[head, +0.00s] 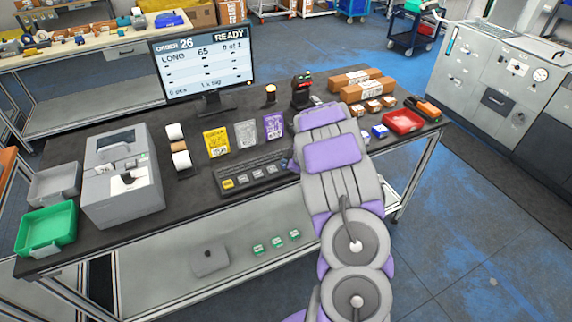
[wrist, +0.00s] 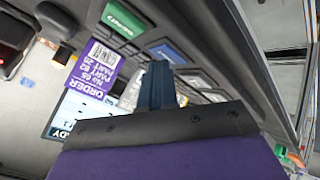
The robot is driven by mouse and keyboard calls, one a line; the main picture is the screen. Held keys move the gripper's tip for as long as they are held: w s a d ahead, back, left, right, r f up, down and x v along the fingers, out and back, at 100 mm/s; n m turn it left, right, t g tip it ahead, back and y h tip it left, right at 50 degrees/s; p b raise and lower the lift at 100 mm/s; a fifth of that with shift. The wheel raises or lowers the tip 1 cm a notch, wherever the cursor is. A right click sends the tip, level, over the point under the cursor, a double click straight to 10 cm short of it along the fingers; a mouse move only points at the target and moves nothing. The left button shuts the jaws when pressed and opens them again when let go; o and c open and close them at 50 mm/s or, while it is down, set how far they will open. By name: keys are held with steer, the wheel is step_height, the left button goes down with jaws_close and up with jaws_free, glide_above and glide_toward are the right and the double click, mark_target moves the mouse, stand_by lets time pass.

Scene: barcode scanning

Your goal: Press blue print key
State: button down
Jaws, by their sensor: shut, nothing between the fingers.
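The blue key (wrist: 168,52) shows in the wrist view, in a row on the dark key panel between a green key (wrist: 124,20) and pale grey keys (wrist: 195,79). My gripper (wrist: 156,66) is shut and empty. Its dark fingertips appear right beside the blue key; I cannot tell whether they touch it. In the head view the key panel (head: 252,172) lies at the table's front edge, with a yellow key (head: 228,183) at its left end. My arm reaches over the panel's right end and hides the green and blue keys there.
Yellow (head: 216,142), grey (head: 246,134) and purple (head: 274,126) cards stand behind the panel. A monitor (head: 205,65) reads "ORDER 26", "READY", "0 of 1". A grey printer-like machine (head: 122,178) and a green tray (head: 46,229) are left; boxes and a red tray (head: 403,122) are right.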

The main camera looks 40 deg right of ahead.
steer(key=shift+r+p, duration=0.8)
steer(key=shift+p, duration=0.15)
step_height(320, 180, up, 5)
steer(key=p, duration=0.5)
steer(key=shift+p, duration=0.35)
